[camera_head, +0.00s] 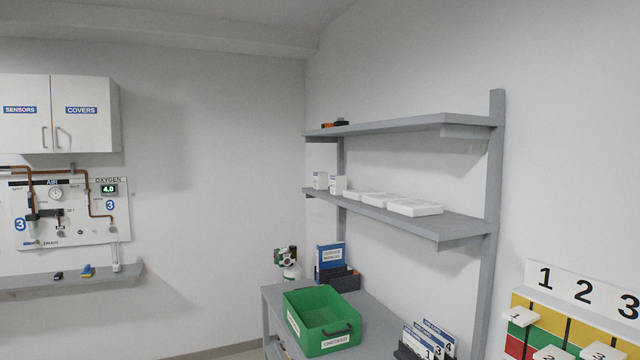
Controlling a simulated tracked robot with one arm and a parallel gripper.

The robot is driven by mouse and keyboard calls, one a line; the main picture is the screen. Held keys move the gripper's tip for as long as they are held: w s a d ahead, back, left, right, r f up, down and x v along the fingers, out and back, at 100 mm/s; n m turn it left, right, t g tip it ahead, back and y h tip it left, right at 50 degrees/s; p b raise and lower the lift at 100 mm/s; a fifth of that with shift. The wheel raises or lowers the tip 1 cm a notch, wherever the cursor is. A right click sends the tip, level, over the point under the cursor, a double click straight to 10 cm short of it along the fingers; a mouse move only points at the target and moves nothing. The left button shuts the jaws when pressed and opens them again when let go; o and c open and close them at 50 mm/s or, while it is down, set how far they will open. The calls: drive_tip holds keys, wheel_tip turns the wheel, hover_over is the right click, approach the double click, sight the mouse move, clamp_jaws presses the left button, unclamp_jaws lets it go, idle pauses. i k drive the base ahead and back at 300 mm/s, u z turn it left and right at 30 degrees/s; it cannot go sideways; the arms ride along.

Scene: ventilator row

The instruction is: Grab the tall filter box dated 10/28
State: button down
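Two small upright white boxes, a left one (320,181) and a right one (337,185), stand side by side at the far end of the lower wall shelf (455,226). They carry small markings, but no date is readable from here. I cannot tell which, if either, is the tall filter box dated 10/28. Several flat white packs (414,207) lie in a row on the same shelf, nearer to me. My gripper is not in view.
An upper shelf (420,124) hangs above, with small dark and orange items. Below stands a grey table (375,337) with a green crate (322,321), blue binders (331,256) and a card rack (428,340). A coloured numbered board (572,325) is at right. Cabinets (58,112) hang left.

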sight(321, 178)
drive_tip(key=u, duration=0.15)
drive_tip(key=i, duration=0.45)
drive_tip(key=u, duration=0.5)
drive_tip(key=i, duration=1.3)
drive_tip(key=u, duration=0.4)
drive_tip(key=i, duration=2.55)
drive_tip(key=z, duration=1.05)
drive_tip(key=i, duration=1.35)
drive_tip(key=z, duration=0.55)
